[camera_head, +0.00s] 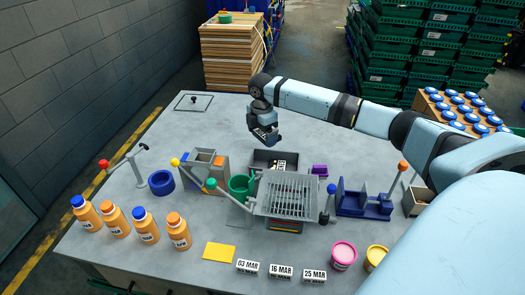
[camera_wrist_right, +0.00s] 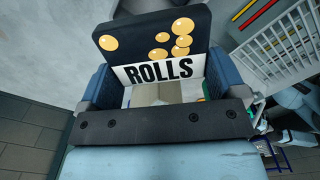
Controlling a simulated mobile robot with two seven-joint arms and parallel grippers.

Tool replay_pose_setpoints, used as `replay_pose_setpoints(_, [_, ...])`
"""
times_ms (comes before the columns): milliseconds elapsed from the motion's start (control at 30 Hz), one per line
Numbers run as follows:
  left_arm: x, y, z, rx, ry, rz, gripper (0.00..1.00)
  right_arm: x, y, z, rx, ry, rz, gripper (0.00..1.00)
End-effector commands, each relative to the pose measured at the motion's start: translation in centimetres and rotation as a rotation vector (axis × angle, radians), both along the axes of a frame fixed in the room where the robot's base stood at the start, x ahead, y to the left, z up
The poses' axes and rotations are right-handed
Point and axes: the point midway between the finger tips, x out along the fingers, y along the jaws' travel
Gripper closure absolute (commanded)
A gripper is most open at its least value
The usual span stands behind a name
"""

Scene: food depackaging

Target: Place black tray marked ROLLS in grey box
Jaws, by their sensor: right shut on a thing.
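My right gripper (camera_head: 266,136) hangs above the back middle of the table, over the area behind the slotted metal rack. In the right wrist view, its fingers (camera_wrist_right: 155,80) are shut on the black tray marked ROLLS (camera_wrist_right: 150,45), which has orange round shapes and a white label. In the head view the tray is small and mostly hidden at the gripper. My left gripper is not in view.
The slotted metal rack (camera_head: 288,194) stands just in front of the box. A green cup (camera_head: 240,186) and a blue-purple fixture (camera_head: 362,197) stand to either side. Several orange bottles (camera_head: 146,226) line the left front. The table's back left is mostly clear.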

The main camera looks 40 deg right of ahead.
Motion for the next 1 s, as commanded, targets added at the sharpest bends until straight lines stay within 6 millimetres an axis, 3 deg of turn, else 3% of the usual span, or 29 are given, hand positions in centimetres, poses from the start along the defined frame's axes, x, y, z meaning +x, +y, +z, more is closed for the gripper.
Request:
replay_pose_setpoints(100, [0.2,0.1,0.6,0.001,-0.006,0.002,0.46,0.0,0.0,-2.3,0.000,0.003,-0.002,0.35])
replay_pose_setpoints(367, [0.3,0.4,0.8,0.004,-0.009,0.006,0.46,0.0,0.0,-4.5,0.000,0.001,0.000,0.35])
replay_pose_setpoints(600, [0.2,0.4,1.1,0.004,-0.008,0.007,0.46,0.0,0.1,-7.8,0.001,0.001,0.000,0.35])
replay_pose_setpoints(1000, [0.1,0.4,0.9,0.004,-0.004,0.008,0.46,0.0,0.0,-8.5,0.000,0.000,-0.001,0.35])
